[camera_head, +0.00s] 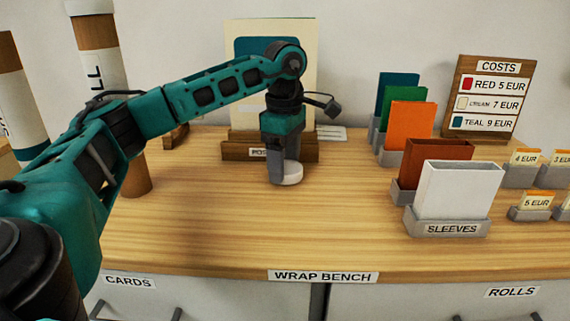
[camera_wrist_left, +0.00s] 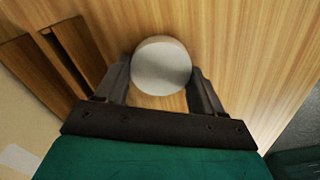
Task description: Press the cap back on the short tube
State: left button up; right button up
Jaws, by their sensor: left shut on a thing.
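The white round cap (camera_head: 291,174) is at the bench top, right of the middle of my arm's reach. My left gripper (camera_head: 284,176) points down and is shut on it. In the left wrist view the cap (camera_wrist_left: 161,66) sits between the two fingers (camera_wrist_left: 160,88). A short brown tube (camera_head: 137,178) stands on the bench to the left, partly behind my left arm; its top end is hidden by the arm. My right gripper is not in view.
Colored card sleeves (camera_head: 460,190) and a costs board (camera_head: 466,90) stand to the right. Tall tubes (camera_head: 97,50) stand at the left. The front middle of the bench is clear.

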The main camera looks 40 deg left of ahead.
pick_arm(q)
notch_tip(320, 180, up, 8)
jog(key=shift+f+p, duration=0.15)
jog(key=shift+p, duration=0.85)
notch_tip(320, 180, up, 7)
jog(key=p, duration=0.4)
send_over(285, 166)
jog(key=shift+r+p, duration=1.5)
jog(key=shift+r, duration=0.95)
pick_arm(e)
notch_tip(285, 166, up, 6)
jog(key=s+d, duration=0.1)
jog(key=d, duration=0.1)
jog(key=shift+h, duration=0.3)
